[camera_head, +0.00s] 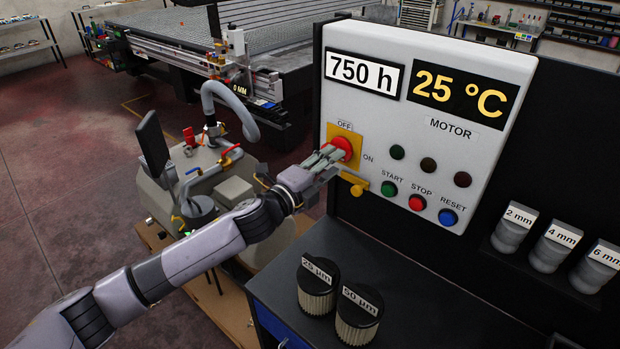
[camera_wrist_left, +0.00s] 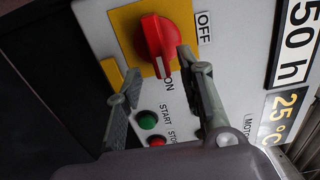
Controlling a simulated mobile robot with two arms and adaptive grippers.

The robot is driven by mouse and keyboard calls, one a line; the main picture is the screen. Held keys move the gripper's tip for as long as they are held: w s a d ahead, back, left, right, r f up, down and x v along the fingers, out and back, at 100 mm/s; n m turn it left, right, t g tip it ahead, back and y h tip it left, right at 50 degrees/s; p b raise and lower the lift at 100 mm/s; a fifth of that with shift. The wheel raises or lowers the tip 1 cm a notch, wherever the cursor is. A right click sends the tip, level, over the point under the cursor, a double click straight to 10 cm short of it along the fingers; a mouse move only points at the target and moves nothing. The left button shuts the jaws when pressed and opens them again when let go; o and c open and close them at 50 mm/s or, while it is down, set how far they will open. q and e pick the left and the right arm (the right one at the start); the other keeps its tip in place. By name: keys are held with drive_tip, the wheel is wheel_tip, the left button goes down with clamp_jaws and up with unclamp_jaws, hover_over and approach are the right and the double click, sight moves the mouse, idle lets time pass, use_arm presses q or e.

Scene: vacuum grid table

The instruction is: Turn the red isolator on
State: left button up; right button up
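The red isolator (camera_head: 343,146) is a round red knob on a yellow plate on the white control panel (camera_head: 440,60). OFF is printed above it and ON to its right. In the left wrist view, which is turned sideways, the ridge of the red isolator (camera_wrist_left: 158,42) points towards the ON label. My left gripper (camera_head: 334,155) is at the knob from the lower left. In the left wrist view my left gripper (camera_wrist_left: 157,65) is open, one finger on each side of the ridge's end. I cannot tell whether either finger touches it. My right gripper is not in view.
A yellow lever (camera_head: 357,186) juts out below the isolator, near my fingers. Green START (camera_head: 389,188), red STOP (camera_head: 417,202) and blue RESET (camera_head: 448,217) buttons sit to its lower right. Two filter canisters (camera_head: 318,285) stand on the dark cabinet below.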

use_arm(q)
drive_tip(key=v, duration=0.9)
drive_tip(key=shift+s+a, duration=0.15)
drive_tip(key=shift+s, duration=0.1)
